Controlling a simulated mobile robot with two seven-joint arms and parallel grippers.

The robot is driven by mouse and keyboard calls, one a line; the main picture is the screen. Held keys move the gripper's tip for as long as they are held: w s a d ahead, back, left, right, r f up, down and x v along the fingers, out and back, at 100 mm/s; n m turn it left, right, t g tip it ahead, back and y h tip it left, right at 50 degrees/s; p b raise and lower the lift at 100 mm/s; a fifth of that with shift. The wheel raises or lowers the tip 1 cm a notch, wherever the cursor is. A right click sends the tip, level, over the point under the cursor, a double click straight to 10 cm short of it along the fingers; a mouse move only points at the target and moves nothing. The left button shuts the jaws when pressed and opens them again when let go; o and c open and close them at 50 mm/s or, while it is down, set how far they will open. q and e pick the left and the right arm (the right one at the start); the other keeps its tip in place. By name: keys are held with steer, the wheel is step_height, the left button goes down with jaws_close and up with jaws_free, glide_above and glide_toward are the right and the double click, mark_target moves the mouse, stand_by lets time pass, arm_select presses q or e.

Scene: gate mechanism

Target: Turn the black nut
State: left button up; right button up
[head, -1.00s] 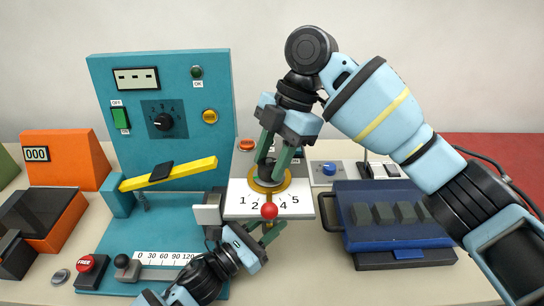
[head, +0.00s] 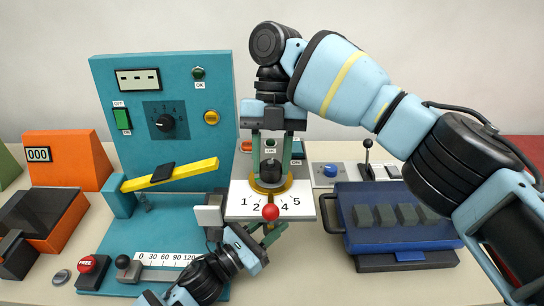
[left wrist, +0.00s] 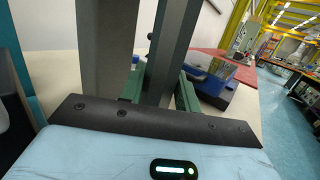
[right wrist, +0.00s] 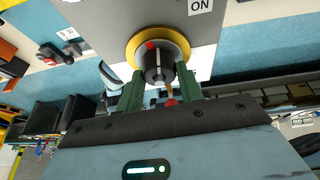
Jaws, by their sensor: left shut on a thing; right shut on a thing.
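The black nut (head: 270,172) stands on a gold ring (head: 286,187) above a white plate marked 1, 2, 4 and 5. My right gripper (head: 269,160) points down, with its green fingers closed on either side of the nut. In the right wrist view the nut (right wrist: 157,66) sits between the fingertips (right wrist: 158,84), and a red mark shows at its edge. My left gripper (head: 268,234) is low in front of the plate, just below a red ball (head: 270,212). In the left wrist view its fingers close on a grey post (left wrist: 170,50).
A teal panel (head: 165,75) with a dial, switches and a yellow bar (head: 190,170) stands to the left. A blue case (head: 400,195) with a handle lies close on the right. An orange box (head: 65,155) is at the far left.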

mark_target(271, 163)
steer(key=shift+n+h, duration=0.3)
steer(key=shift+n, duration=0.4)
steer(key=o, duration=1)
step_height(271, 163, up, 10)
stand_by(0.4)
steer(key=shift+f, duration=0.15)
stand_by(0.6)
